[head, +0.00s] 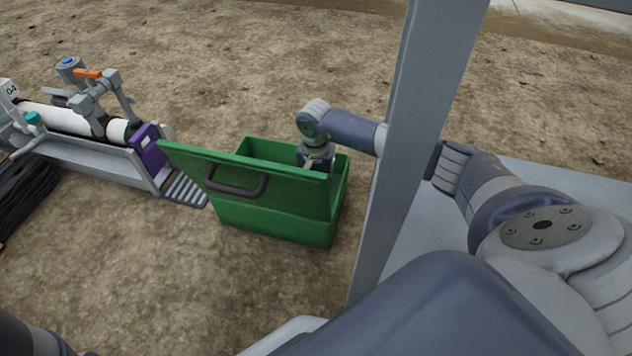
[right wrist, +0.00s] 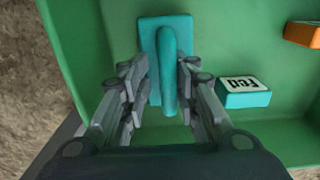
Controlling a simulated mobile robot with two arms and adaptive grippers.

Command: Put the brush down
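The brush (right wrist: 168,70) shows in the right wrist view as a teal block with a raised teal handle along its middle. It is at the green floor of a box, between the fingers of my right gripper (right wrist: 164,80). The fingers stand either side of the handle, with a narrow gap showing at its left; the gripper looks open. In the head view my right gripper (head: 316,162) reaches down into the green box (head: 275,222), and the box's front panel hides the brush. My left gripper is not in view.
In the box, a teal block with a white lettered label (right wrist: 243,92) and an orange block (right wrist: 302,35) lie right of the brush. A grey post (head: 405,140) stands right of the box. A pipe assembly (head: 85,125) with valves stands at left. Bare ground lies in front.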

